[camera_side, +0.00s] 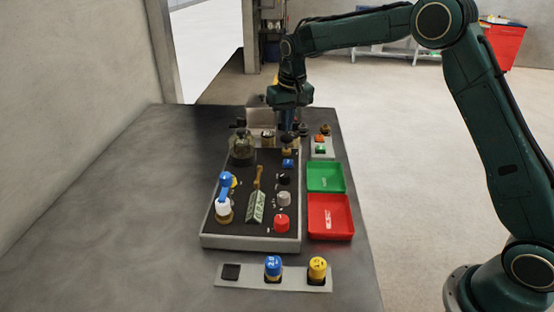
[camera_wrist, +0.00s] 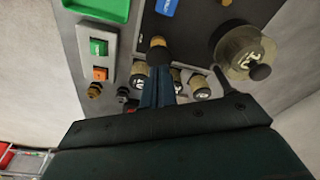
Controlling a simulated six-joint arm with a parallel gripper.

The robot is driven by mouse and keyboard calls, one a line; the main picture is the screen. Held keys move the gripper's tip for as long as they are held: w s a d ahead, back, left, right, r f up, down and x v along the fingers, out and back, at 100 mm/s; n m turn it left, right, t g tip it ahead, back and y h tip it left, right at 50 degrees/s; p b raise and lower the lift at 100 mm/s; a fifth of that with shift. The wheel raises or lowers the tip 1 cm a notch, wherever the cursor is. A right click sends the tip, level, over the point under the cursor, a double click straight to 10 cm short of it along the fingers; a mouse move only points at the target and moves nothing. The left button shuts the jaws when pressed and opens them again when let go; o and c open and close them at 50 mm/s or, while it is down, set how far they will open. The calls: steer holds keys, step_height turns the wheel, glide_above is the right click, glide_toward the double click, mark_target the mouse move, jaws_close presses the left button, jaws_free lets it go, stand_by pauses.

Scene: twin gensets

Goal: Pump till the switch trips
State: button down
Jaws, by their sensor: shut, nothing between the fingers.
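My gripper (camera_side: 288,122) points down over the far end of the black-topped panel (camera_side: 240,215). Its blue fingers (camera_wrist: 156,88) are shut and empty. Their tips are at or just above a black-capped brass knob (camera_wrist: 158,48), which also shows in the side view (camera_side: 287,143); I cannot tell whether they touch. This knob may be the pump, but no readable label confirms it. A round glass-topped part (camera_side: 242,146) stands to its left, and shows in the wrist view with a marked face (camera_wrist: 242,52). I cannot tell which part is the switch.
A small plate with green and orange buttons (camera_wrist: 100,58) is beside the panel. Green (camera_side: 326,177) and red (camera_side: 330,217) trays lie along its right. A blue-and-white part (camera_side: 224,197) and a red knob (camera_side: 281,222) stand on the panel. The table's left side is clear.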

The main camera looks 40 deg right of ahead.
mark_target(287, 136)
steer(key=shift+f, duration=1.75)
steer(key=shift+r, duration=1.5)
steer(key=shift+f, duration=1.65)
steer(key=shift+r, duration=0.15)
steer(key=shift+r, duration=2.95)
